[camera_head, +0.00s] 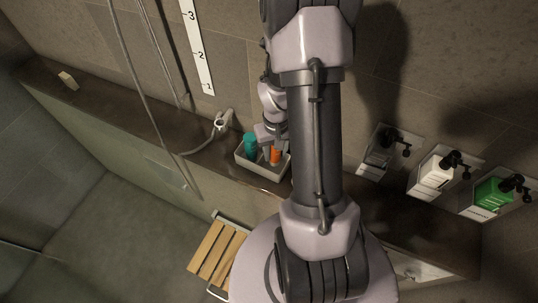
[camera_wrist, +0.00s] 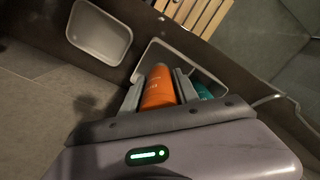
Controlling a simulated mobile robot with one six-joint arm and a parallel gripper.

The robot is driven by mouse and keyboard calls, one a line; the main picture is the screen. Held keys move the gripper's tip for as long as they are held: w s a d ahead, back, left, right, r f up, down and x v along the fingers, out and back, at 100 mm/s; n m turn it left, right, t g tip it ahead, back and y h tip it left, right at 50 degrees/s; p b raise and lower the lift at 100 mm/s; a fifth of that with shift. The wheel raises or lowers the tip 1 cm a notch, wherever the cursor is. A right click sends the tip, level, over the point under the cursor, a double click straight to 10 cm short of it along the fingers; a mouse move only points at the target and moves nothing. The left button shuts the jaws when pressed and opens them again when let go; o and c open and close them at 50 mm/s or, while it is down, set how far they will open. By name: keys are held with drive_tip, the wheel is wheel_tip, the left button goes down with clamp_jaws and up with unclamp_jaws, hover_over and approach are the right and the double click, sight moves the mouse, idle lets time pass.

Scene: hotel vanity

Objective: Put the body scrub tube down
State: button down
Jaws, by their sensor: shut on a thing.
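The body scrub tube appears to be the orange tube (camera_wrist: 158,88) between my gripper's fingers (camera_wrist: 158,92) in the wrist view. My gripper is shut on it. In the head view the orange tube (camera_head: 276,155) shows at the grey tray (camera_head: 245,164) on the dark ledge, under my gripper (camera_head: 269,142). In the wrist view the tray (camera_wrist: 215,72) lies behind the tube. I cannot tell whether the tube touches the tray's floor; its lower end is hidden. A teal bottle (camera_head: 250,143) stands in the tray to its left, and it also shows in the wrist view (camera_wrist: 203,91).
A white hand shower (camera_head: 222,121) with its hose lies left of the tray. A small beige block (camera_head: 68,80) sits far left on the ledge. Wall holders with a white (camera_head: 436,172) and a green bottle (camera_head: 492,194) are at right. A slatted wooden seat (camera_head: 216,252) is below.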

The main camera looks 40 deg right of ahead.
sight(274, 158)
drive_tip(key=f, duration=0.3)
drive_tip(key=shift+w+a+f, duration=0.1)
drive_tip(key=shift+w+f, duration=0.25)
drive_tip(key=shift+f, duration=0.15)
drive_tip(key=shift+s, duration=0.25)
drive_tip(key=shift+f, duration=0.1)
drive_tip(key=c, duration=1.2)
unclamp_jaws()
drive_tip(key=shift+w, duration=0.2)
drive_tip(key=shift+s, duration=0.1)
